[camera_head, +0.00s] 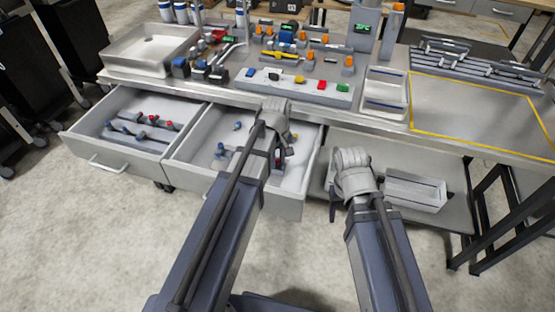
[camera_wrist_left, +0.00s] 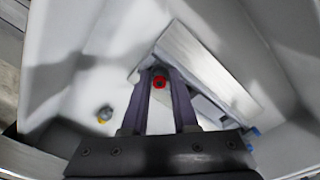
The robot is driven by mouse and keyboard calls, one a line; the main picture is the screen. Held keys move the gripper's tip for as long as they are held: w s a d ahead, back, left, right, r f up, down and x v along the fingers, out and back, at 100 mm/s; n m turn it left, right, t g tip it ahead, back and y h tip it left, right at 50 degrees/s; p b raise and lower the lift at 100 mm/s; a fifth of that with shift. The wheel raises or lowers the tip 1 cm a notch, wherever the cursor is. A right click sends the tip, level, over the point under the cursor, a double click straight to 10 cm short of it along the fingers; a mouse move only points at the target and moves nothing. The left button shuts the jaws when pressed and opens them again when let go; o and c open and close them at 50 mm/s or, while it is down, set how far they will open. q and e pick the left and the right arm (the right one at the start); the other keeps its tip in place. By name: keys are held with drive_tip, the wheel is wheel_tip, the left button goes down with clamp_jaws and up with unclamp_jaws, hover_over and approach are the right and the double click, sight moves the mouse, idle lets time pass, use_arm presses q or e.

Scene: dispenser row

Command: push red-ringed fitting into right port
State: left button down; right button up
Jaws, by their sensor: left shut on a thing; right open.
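The red-ringed fitting (camera_wrist_left: 159,82) sits between the fingertips of my left gripper (camera_wrist_left: 160,88) in the left wrist view. My left gripper (camera_head: 279,152) is shut on it, over the right open drawer (camera_head: 308,185). In the head view the wrist mostly hides the fitting. My right gripper (camera_head: 356,172) is to the right of that drawer, in front of the bench; its fingers are hard to make out and nothing shows in it. Several fixtures stand on the bench, but I cannot tell which holds the right port.
The left open drawer (camera_head: 95,148) holds several red and blue fittings. A pale strip (camera_head: 270,84) with coloured blocks lies along the bench front. An empty tray (camera_head: 150,48) stands at left. A yellow-outlined area (camera_head: 480,110) at right is clear. A grey bin (camera_head: 415,190) sits below.

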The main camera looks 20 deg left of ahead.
sight(278, 162)
use_arm(q)
drive_tip(key=shift+d+f, duration=0.25)
drive_tip(key=shift+f, duration=0.25)
use_arm(e)
drive_tip(key=shift+f, duration=0.5)
use_arm(q)
drive_tip(key=c, duration=0.6)
unclamp_jaws()
use_arm(e)
drive_tip(key=shift+d, duration=0.1)
use_arm(q)
drive_tip(key=shift+r, duration=0.1)
use_arm(e)
drive_tip(key=shift+r, duration=0.1)
use_arm(q)
drive_tip(key=shift+w+r+p, duration=0.15)
drive_tip(key=shift+r+p, duration=0.25)
drive_tip(key=shift+p, duration=0.4)
drive_tip(key=r+p, duration=0.7)
drive_tip(key=p, duration=0.1)
drive_tip(key=shift+s+r, duration=0.25)
drive_tip(key=shift+s, duration=0.15)
drive_tip(key=shift+r, duration=0.15)
use_arm(e)
wheel_tip(278, 162, up, 9)
drive_tip(key=w, duration=0.1)
drive_tip(key=shift+a, duration=0.25)
use_arm(q)
drive_tip(key=shift+r, duration=0.1)
